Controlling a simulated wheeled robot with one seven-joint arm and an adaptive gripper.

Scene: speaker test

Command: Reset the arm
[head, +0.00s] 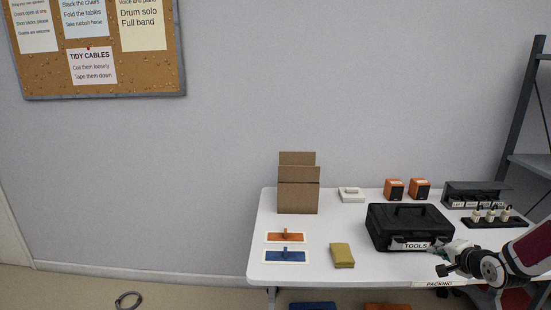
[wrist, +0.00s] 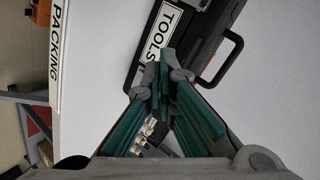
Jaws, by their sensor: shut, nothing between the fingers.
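My gripper (head: 441,258) is at the right of the head view, low in front of the black tool case. In the wrist view my gripper (wrist: 160,75) has its green-padded fingers together at the tips, with nothing between them. The black tool case (head: 396,222), labelled TOOLS, stands closed on the white table (head: 310,262). In the wrist view the case (wrist: 205,25) lies just beyond the fingertips. I cannot tell whether the fingers touch it.
A cardboard box (head: 298,195), a yellow cloth (head: 342,255), orange and blue handled plates, two orange speakers (head: 394,189) and a dark rack (head: 476,195) stand on the table. The table's front edge reads PACKING. A coiled cable (head: 128,300) lies on the floor.

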